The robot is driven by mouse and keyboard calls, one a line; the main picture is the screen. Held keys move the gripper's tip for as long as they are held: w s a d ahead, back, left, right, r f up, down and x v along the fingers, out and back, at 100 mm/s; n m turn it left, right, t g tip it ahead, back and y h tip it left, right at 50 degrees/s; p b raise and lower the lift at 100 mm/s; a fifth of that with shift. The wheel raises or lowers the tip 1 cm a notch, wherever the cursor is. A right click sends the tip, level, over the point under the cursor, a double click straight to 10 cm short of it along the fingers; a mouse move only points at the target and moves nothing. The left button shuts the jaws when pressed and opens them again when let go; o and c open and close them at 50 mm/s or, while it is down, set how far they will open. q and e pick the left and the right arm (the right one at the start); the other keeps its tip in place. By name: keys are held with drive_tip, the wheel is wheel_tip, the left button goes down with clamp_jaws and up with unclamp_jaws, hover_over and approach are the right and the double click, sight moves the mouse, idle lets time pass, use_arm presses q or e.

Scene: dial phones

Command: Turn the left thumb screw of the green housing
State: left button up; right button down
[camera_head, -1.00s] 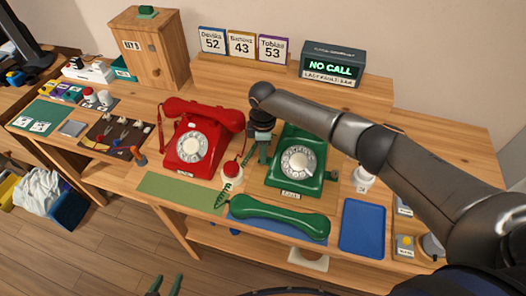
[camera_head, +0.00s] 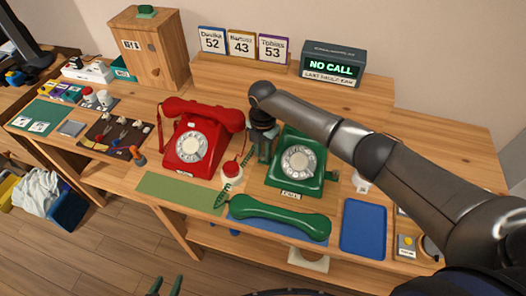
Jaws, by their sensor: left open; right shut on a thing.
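The green telephone housing (camera_head: 285,183) with its white dial stands on the bench, right of the red telephone. My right gripper (camera_head: 265,155) comes down at the left side of the green housing and is shut there. Its fingers cover the left thumb screw, which I cannot make out. The right thumb screw (camera_head: 333,176) shows as a dark knob on the housing's right side. The green handset (camera_head: 280,217) lies off the housing, in front of it. My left gripper (camera_head: 167,285) is open and empty at the bottom edge, away from the bench.
The red telephone (camera_head: 190,145) stands close left of my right gripper, with a red-topped white item (camera_head: 231,172) between the phones. A blue tray (camera_head: 363,228) lies right of the handset. A green mat (camera_head: 180,191) is bare at front left. A display (camera_head: 332,66) reads NO CALL.

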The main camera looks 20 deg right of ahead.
drive_tip(key=n, duration=0.4)
drive_tip(key=shift+n, duration=0.3)
drive_tip(key=n+b, duration=0.1)
drive_tip(key=n, duration=0.2)
drive_tip(key=shift+n, duration=0.4)
drive_tip(key=n, duration=0.2)
drive_tip(key=shift+n+b, duration=0.3)
drive_tip(key=shift+f+n+b, duration=0.1)
drive_tip(key=shift+n+b, duration=0.45)
drive_tip(key=shift+n, duration=0.35)
drive_tip(key=n+b, duration=0.1)
drive_tip(key=b, duration=0.1)
drive_tip(key=n+b, duration=0.1)
drive_tip(key=b, duration=0.2)
drive_tip(key=shift+f+n, duration=0.2)
drive_tip(key=shift+n, duration=0.1)
drive_tip(key=b, duration=0.3)
drive_tip(key=shift+n, duration=0.4)
drive_tip(key=n+b, duration=0.1)
drive_tip(key=b, duration=0.2)
drive_tip(key=shift+r, duration=0.2)
use_arm(q)
drive_tip(key=w+d+f, duration=0.1)
drive_tip(key=d+f, duration=0.2)
drive_tip(key=f, duration=0.8)
drive_tip(key=shift+w+d+m+h+b, duration=0.25)
drive_tip(key=shift+w+m+h+b, duration=0.1)
drive_tip(key=shift+m+h, duration=0.05)
use_arm(e)
drive_tip(key=shift+r, duration=0.1)
